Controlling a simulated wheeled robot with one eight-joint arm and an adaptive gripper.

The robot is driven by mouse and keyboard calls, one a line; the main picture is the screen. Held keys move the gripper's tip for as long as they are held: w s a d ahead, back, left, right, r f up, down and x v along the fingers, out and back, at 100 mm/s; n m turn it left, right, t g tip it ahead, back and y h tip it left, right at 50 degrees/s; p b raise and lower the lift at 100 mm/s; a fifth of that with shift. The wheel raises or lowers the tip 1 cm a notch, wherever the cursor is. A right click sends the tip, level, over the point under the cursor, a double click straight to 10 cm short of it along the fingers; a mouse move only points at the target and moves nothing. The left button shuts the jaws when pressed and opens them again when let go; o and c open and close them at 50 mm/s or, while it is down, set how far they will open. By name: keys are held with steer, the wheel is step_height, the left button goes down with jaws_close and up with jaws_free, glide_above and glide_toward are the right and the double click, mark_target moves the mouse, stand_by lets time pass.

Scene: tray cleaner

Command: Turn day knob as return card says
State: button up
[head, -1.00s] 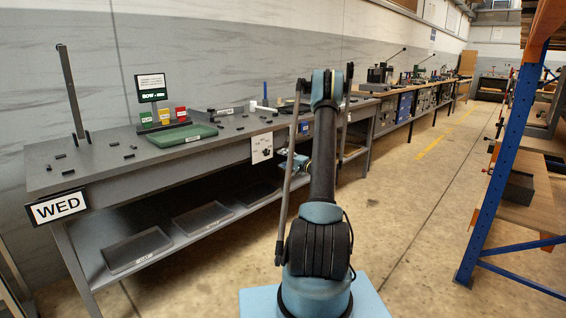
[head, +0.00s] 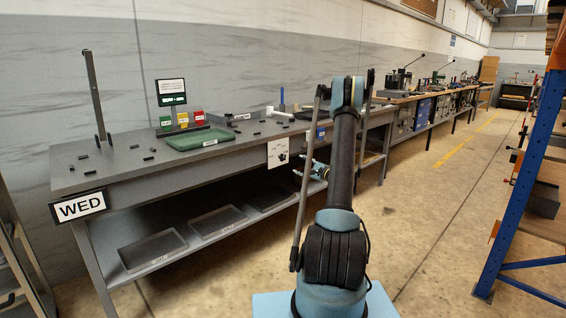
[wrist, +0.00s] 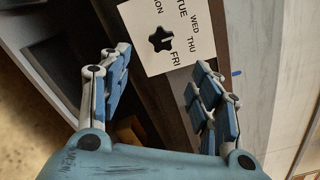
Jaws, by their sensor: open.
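The day knob (wrist: 161,38) is black and star-shaped, on a white plate (wrist: 148,15) lettered with days; TUE, WED, THU and FRI are legible. I cannot tell for sure which day it points at. In the head view the plate (head: 278,152) hangs on the bench's front edge. A white card (head: 80,206) reading WED is at the bench's near left corner. My gripper (wrist: 160,92) is open and empty, its fingers spread either side below the knob in the wrist view, apart from it. In the head view my gripper (head: 304,172) is just right of the plate.
The grey bench (head: 120,172) carries a green tray (head: 198,139), a small sign (head: 171,92) with green, yellow and red cards, and several small dark pieces. A blue rack post (head: 520,190) stands right; the floor between is clear.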

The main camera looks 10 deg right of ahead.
mark_target(284, 159)
steer(key=x, duration=1.4)
steer(key=shift+w+a, duration=0.25)
